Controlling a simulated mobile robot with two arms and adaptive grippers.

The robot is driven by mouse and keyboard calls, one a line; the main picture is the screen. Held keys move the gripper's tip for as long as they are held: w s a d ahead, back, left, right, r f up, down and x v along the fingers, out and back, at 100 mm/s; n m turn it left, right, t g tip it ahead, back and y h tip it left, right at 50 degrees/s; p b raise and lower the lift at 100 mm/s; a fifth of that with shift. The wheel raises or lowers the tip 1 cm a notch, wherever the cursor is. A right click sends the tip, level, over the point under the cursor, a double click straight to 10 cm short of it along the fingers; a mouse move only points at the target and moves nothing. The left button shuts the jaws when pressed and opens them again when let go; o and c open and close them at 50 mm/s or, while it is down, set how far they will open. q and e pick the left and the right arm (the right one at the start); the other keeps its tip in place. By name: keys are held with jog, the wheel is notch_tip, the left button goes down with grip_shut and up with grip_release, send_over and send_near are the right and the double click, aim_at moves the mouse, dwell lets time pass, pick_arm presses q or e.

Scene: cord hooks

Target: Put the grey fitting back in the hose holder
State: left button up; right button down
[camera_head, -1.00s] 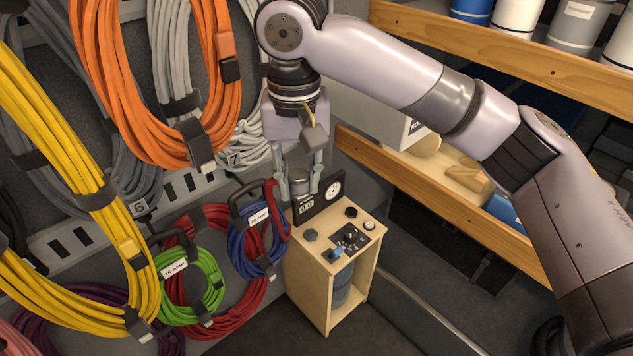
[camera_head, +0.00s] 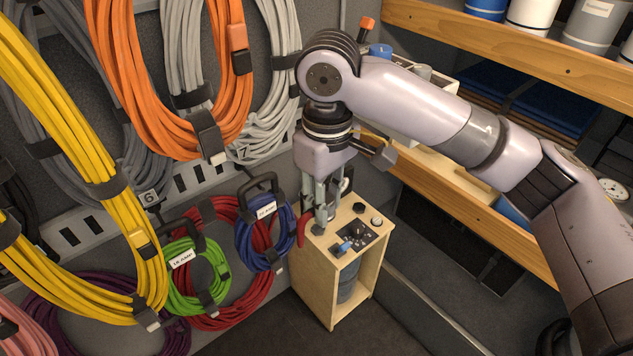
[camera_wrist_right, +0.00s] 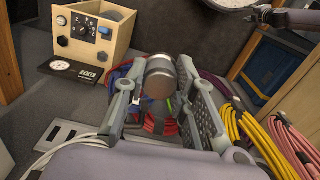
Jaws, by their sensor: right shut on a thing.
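My right gripper (camera_head: 322,218) hangs over the back left corner of the wooden cabinet (camera_head: 318,280), fingers pointing down. In the right wrist view its fingers (camera_wrist_right: 160,98) are shut on the grey fitting (camera_wrist_right: 159,78), a short cylinder with a round end facing the camera. In the head view the fingers and wrist largely hide the fitting. A red hose end (camera_head: 302,229) shows just left of the fingers. I cannot clearly make out the hose holder in either view. My left gripper is not in view.
Blue (camera_head: 265,243), green (camera_head: 196,277) and yellow (camera_head: 84,180) coils hang on the wall at left. A wooden shelf (camera_head: 455,205) is at right.

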aim_at(333, 216)
jog(key=f+n, duration=0.1)
jog(key=d+n, duration=0.1)
jog(key=n, duration=0.1)
jog(key=f+n, duration=0.1)
jog(key=shift+s+d+f, duration=0.2)
jog(key=shift+s+f, duration=0.1)
jog(key=shift+s, duration=0.1)
jog(key=n, duration=0.1)
jog(key=f+n, duration=0.1)
jog(key=n, duration=0.1)
jog(key=d+f+n, duration=0.1)
jog(key=shift+s+f+n, duration=0.15)
jog(key=shift+s+n, duration=0.15)
jog(key=shift+s, duration=0.05)
jog(key=shift+d, duration=0.1)
jog(key=s+d+f+m, duration=0.2)
jog(key=s+d+m, duration=0.1)
jog(key=d+m, duration=0.4)
jog(key=s+d+f+m, duration=0.3)
jog(key=d+m, duration=0.4)
jog(key=m, duration=0.3)
jog(key=shift+s, duration=0.5)
jog(key=shift+w+a, duration=0.1)
